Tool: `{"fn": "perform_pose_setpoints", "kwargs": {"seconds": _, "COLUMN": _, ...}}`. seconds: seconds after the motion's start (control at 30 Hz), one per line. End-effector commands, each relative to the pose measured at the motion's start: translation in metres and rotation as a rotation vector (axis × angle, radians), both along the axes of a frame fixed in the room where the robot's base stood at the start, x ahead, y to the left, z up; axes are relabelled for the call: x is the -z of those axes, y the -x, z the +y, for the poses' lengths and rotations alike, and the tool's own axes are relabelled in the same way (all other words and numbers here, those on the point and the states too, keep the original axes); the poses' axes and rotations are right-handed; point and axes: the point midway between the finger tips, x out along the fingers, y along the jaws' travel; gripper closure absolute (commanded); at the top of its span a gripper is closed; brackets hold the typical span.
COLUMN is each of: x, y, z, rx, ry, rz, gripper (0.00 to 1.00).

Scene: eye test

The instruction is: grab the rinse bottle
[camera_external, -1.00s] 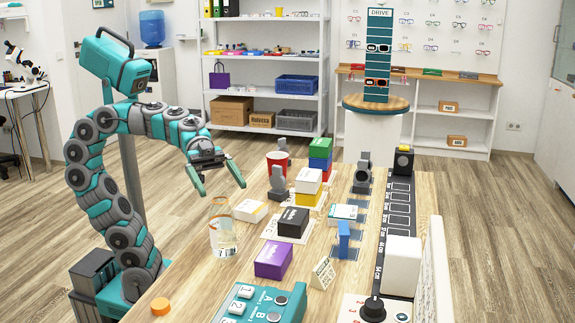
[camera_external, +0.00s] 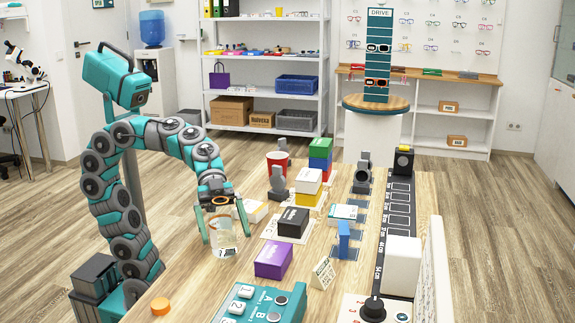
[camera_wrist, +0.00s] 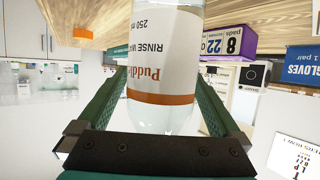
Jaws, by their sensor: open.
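The rinse bottle (camera_external: 224,243) is clear, with a white label, and stands at the left edge of the wooden table. My gripper (camera_external: 227,237) is open and points down over it, with one finger on each side. The wrist hides the bottle's top in the external view. In the wrist view the rinse bottle (camera_wrist: 163,60) fills the middle, its label upside down with an orange band, between the open green fingers of my gripper (camera_wrist: 163,76). I cannot tell whether either finger touches it.
An orange disc (camera_external: 160,306) lies on the table nearer the camera. A purple box (camera_external: 273,260), a black box (camera_external: 293,222) and a white box (camera_external: 252,210) are to the right of the bottle. A teal box with buttons (camera_external: 262,303) is at the front.

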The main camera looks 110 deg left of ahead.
Motion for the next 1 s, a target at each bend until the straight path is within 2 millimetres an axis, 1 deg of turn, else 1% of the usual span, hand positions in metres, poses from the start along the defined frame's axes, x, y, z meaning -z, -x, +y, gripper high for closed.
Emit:
{"fn": "perform_pose_setpoints", "kwargs": {"seconds": 0.17, "x": 0.0001, "y": -0.0001, "z": 0.0002, "rx": 0.000, "ry": 0.000, "rz": 0.000, "gripper": 0.01}}
{"fn": "perform_pose_setpoints", "kwargs": {"seconds": 0.9, "x": 0.0003, "y": -0.0001, "z": 0.0005, "rx": 0.000, "ry": 0.001, "rz": 0.001, "gripper": 0.84}}
{"fn": "perform_pose_setpoints", "kwargs": {"seconds": 0.97, "x": 0.0004, "y": -0.0001, "z": 0.0005, "rx": 0.000, "ry": 0.001, "rz": 0.001, "gripper": 0.91}}
{"fn": "perform_pose_setpoints", "kwargs": {"seconds": 1.0, "x": 0.0002, "y": -0.0002, "z": 0.0005, "rx": -0.001, "ry": 0.000, "rz": 0.000, "gripper": 0.92}}
